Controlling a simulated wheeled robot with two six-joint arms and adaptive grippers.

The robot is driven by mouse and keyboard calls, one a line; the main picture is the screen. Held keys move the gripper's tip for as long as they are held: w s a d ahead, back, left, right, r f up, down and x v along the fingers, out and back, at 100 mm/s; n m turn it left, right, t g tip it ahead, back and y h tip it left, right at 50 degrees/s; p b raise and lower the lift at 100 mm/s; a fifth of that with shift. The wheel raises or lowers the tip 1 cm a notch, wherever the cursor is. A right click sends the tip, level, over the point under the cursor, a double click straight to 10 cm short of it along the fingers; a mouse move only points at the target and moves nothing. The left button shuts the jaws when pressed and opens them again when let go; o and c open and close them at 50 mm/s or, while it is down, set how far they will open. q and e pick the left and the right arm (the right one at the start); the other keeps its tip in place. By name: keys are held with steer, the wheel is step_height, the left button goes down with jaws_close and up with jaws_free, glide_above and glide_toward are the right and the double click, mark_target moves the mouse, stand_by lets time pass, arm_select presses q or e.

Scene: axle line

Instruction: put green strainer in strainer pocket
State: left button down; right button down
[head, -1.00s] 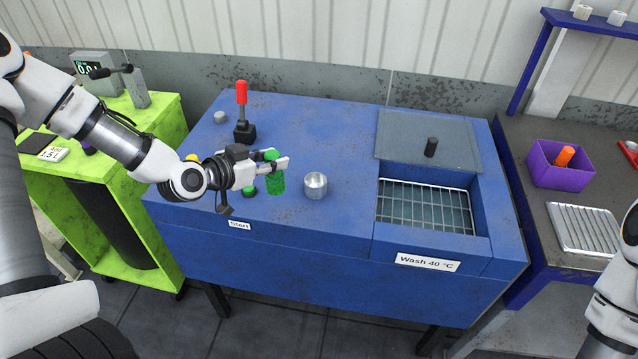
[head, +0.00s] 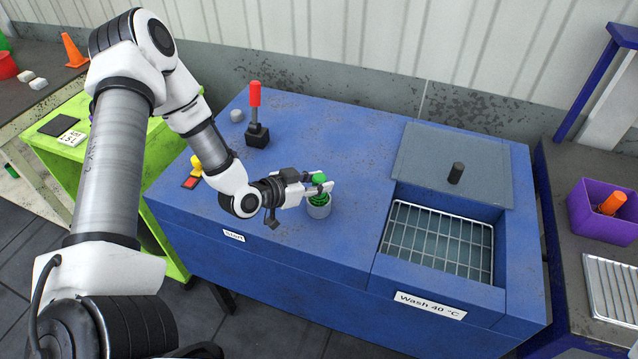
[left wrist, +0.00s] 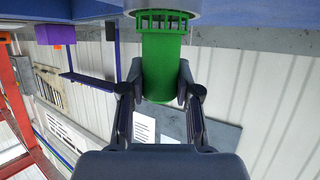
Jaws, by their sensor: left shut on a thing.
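The green strainer (head: 319,179) is between the fingers of my left gripper (head: 318,186), which is shut on it. The strainer is upright with its lower part inside the round metallic strainer pocket (head: 318,211) on the blue washer's top. In the left wrist view the green strainer (left wrist: 162,70) stands between both fingers (left wrist: 160,88). Its slotted end meets the grey ring of the pocket (left wrist: 190,18). How deep it sits is hard to tell. My right gripper is not in view.
The blue washer top (head: 350,150) has a red-handled lever (head: 255,105) at the back left. At right are an open basin with a wire rack (head: 440,240) and a grey lid with a dark knob (head: 455,173). A purple bin (head: 592,222) stands farther right.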

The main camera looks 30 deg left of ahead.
arm_select(q)
steer(key=shift+w+f, duration=0.1)
steer(key=shift+f, duration=0.15)
steer(key=shift+r, duration=0.1)
steer(key=c, duration=0.8)
jaws_free()
